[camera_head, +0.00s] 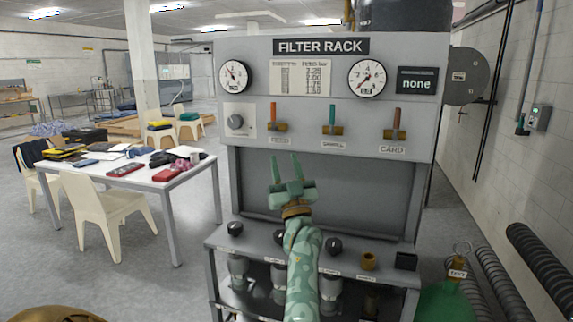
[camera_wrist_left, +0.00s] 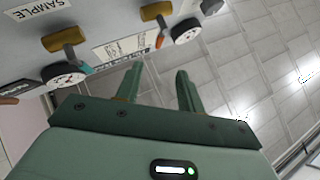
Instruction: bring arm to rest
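My left arm rises from the bottom middle of the head view. Its green gripper (camera_head: 286,158) points up in front of the grey filter rack (camera_head: 320,185). The two fingers stand apart with nothing between them. No contact between the gripper and the rack shows. My right gripper is in neither view.
The rack carries dials, an orange lever (camera_head: 273,117), a teal lever (camera_head: 332,119) and a brown lever (camera_head: 396,124). Its lower shelf (camera_head: 228,239) holds black knobs. A cluttered white table (camera_head: 195,170) and chair (camera_head: 103,212) stand left. Ribbed hoses (camera_head: 540,258) lie right.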

